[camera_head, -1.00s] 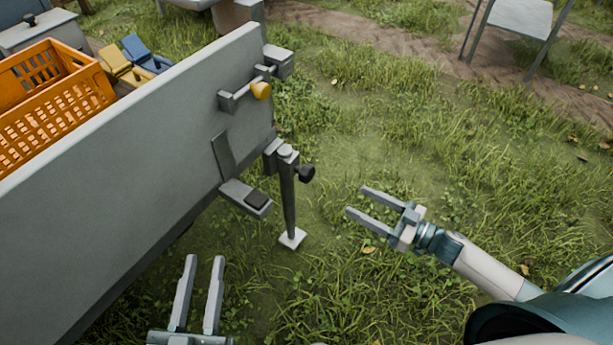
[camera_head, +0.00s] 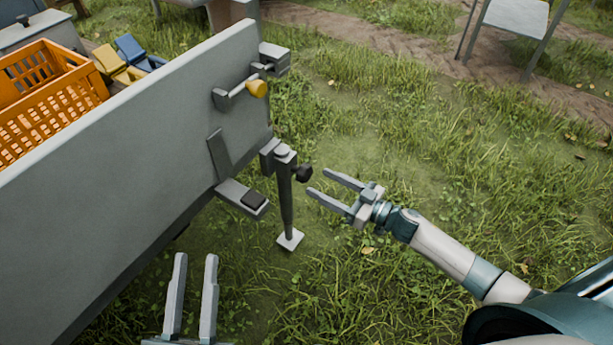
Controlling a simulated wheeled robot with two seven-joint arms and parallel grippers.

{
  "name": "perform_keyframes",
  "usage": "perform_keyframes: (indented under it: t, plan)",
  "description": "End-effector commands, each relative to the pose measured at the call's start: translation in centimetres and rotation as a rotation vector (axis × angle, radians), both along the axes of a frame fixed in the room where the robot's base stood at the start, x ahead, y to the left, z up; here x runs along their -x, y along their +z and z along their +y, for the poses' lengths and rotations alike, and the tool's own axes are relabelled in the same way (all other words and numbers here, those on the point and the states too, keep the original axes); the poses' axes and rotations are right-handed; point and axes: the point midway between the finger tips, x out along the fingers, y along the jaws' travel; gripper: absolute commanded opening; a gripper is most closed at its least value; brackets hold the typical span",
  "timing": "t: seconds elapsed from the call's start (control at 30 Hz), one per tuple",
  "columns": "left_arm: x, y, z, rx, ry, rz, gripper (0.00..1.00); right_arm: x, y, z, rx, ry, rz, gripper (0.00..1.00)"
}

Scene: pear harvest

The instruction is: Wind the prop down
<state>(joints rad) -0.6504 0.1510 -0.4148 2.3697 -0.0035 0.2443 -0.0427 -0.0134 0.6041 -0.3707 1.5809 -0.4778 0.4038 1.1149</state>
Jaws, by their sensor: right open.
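The prop (camera_head: 286,205) is a dark upright post with a pale square foot (camera_head: 290,240) on or just above the grass; I cannot tell which. It is mounted at the near right end of the grey trailer side (camera_head: 130,130). A black knob (camera_head: 303,173) sticks out to the right near its top. My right gripper (camera_head: 316,182) is open and empty, its fingers pointing left at the knob, apparently just short of it. My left gripper (camera_head: 194,258) is open and empty at the bottom left, beside the trailer side, its fingers pointing up the picture.
A step bracket with a black pad (camera_head: 254,200) juts out left of the prop. A latch with a yellow knob (camera_head: 256,88) sits above on the panel. An orange crate (camera_head: 60,120) stands in the trailer. Open grass lies to the right.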

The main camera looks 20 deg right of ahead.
Motion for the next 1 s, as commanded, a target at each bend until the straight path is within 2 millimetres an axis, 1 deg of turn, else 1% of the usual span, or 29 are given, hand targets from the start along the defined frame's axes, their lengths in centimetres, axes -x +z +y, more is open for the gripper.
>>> perform_keyframes:
  t: [0.03, 0.2, 0.4, 0.53, 0.83, 0.87, 0.9, 0.97, 1.0]
  plan:
    - [0.2, 0.2, 0.0, 0.007, 0.0, -0.018, 0.31, -0.8, 0.0, 0.6, 0.0, 0.0, -0.004, 0.6]
    - [1.0, 1.3, 0.0, 0.034, 0.001, -0.084, 0.31, -3.0, 0.0, 2.2, 0.0, 0.0, -0.002, 0.6]
    - [1.6, 2.3, 0.1, 0.054, 0.003, -0.136, 0.31, -4.5, 0.0, 3.5, -0.001, 0.0, -0.002, 0.6]
    - [1.8, 2.5, 0.2, 0.058, 0.004, -0.15, 0.31, -4.9, 0.0, 3.8, 0.0, -0.001, 0.0, 0.6]
    - [1.9, 2.6, 0.2, 0.059, 0.004, -0.152, 0.31, -4.9, 0.0, 3.8, 0.0, 0.0, 0.0, 0.6]
    - [1.9, 2.6, 0.2, 0.059, 0.004, -0.152, 0.31, -4.9, 0.0, 3.8, 0.0, 0.0, 0.0, 0.53]
    - [1.8, 2.6, 0.2, 0.059, 0.004, -0.152, 0.31, -4.9, 0.0, 3.8, 0.0, 0.0, 0.0, 0.43]
    - [1.8, 2.6, 0.2, 0.059, 0.004, -0.151, 0.31, -4.9, 0.0, 3.8, 0.0, 0.0, 0.0, 0.29]
    - [1.8, 2.5, 0.2, 0.059, 0.004, -0.151, 0.31, -4.9, 0.0, 3.8, 0.0, 0.0, 0.0, 0.19]
